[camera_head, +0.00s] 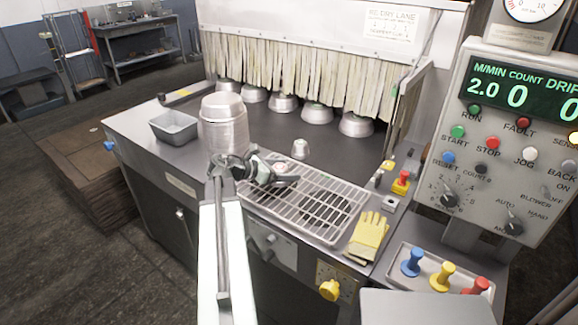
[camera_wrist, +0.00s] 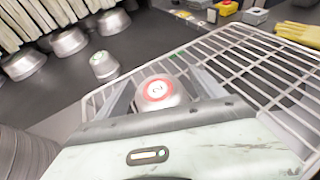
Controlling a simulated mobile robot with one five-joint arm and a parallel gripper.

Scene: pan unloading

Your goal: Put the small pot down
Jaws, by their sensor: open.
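My gripper (camera_head: 278,172) is open, low over the left part of the wire rack (camera_head: 318,208). In the wrist view a small pot (camera_wrist: 158,93), bottom up with a red ring and a number 2, sits between the spread fingers (camera_wrist: 162,80), at the rack. Whether either finger touches it, I cannot tell. In the head view the gripper mostly hides this pot. Another small pot (camera_head: 300,148) stands on the dark belt behind the rack; in the wrist view it shows a green mark (camera_wrist: 103,65).
A tall stack of pots (camera_head: 224,130) stands left of my gripper, near a grey tray (camera_head: 174,127). Several larger pots (camera_head: 356,125) sit by the strip curtain (camera_head: 300,75). Yellow gloves (camera_head: 369,234) lie right of the rack. The control panel (camera_head: 510,140) rises at the right.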

